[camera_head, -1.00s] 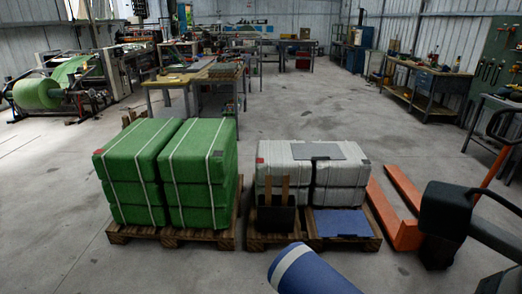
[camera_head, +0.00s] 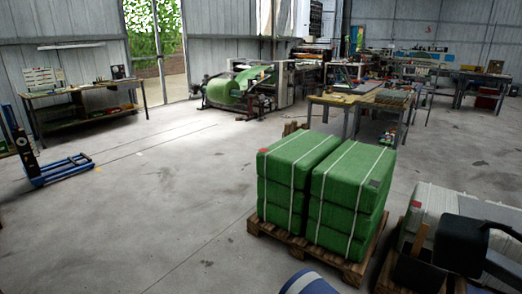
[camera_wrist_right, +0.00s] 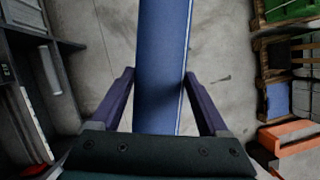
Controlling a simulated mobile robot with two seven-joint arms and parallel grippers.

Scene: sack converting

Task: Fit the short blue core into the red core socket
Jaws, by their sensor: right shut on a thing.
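A blue core (camera_head: 308,285) with a pale stripe shows at the bottom edge of the head view, mostly cut off. In the right wrist view the long blue core (camera_wrist_right: 160,60) runs from the top edge down between the fingers of my right gripper (camera_wrist_right: 158,75), with a white line along its right side. My right gripper is shut on it and holds it above the floor. The ends of the core are out of the wrist view. My left gripper is not in view. I cannot make out a red core socket.
Green bales (camera_head: 325,190) stand on a wooden pallet (camera_head: 268,238), with grey-white sacks (camera_head: 440,205) to their right. A machine with a green roll (camera_head: 236,88) stands at the back. A workbench (camera_head: 85,100) and a blue lifter (camera_head: 60,170) are at left.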

